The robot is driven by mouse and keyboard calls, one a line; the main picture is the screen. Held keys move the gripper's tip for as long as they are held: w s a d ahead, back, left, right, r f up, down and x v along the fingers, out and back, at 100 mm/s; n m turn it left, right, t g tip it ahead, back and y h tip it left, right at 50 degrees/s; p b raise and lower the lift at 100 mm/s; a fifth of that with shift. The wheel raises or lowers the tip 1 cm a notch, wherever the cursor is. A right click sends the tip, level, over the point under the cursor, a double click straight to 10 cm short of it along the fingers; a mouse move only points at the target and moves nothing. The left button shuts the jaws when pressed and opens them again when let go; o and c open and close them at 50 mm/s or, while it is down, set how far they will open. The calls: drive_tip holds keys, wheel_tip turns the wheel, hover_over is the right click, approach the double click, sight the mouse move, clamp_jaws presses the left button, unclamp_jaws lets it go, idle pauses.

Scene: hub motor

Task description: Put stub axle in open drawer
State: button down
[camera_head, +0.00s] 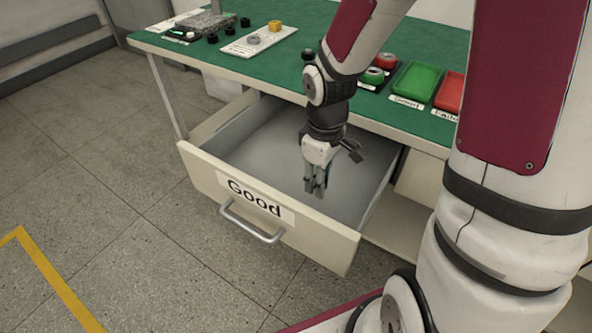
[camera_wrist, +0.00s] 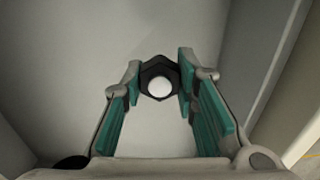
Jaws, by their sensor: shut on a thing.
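The open drawer (camera_head: 205,182), labelled "Good", is pulled out from under the green table. My gripper (camera_head: 316,190) points down inside the drawer's opening, over its grey floor. In the wrist view my gripper (camera_wrist: 160,88) is shut on the stub axle (camera_wrist: 150,71), a small dark hexagonal ring-like piece with a light centre between the fingertips. The pale drawer inside (camera_wrist: 60,60) fills the background.
The green table (camera_head: 270,75) above holds a white plate with small parts (camera_head: 258,40), several black pieces, red and green buttons (camera_head: 385,62), a green tray (camera_head: 417,82) and a red tray (camera_head: 450,92). The drawer's front panel and side walls surround my gripper. The drawer's floor looks empty.

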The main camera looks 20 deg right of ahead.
drive_tip(key=w, duration=0.3)
drive_tip(key=w+a+b, duration=0.1)
drive_tip(key=w, duration=0.2)
drive_tip(key=w+f, duration=0.1)
drive_tip(key=w, duration=0.2)
drive_tip(key=shift+a+b, duration=0.35)
drive_tip(key=shift+b, duration=0.05)
drive_tip(key=shift+w+f, duration=0.15)
drive_tip(key=shift+w, duration=0.1)
drive_tip(key=shift+f+b, duration=0.9)
drive_tip(key=shift+f, duration=0.65)
drive_tip(key=shift+f, duration=0.15)
drive_tip(key=c, duration=1.3)
unclamp_jaws()
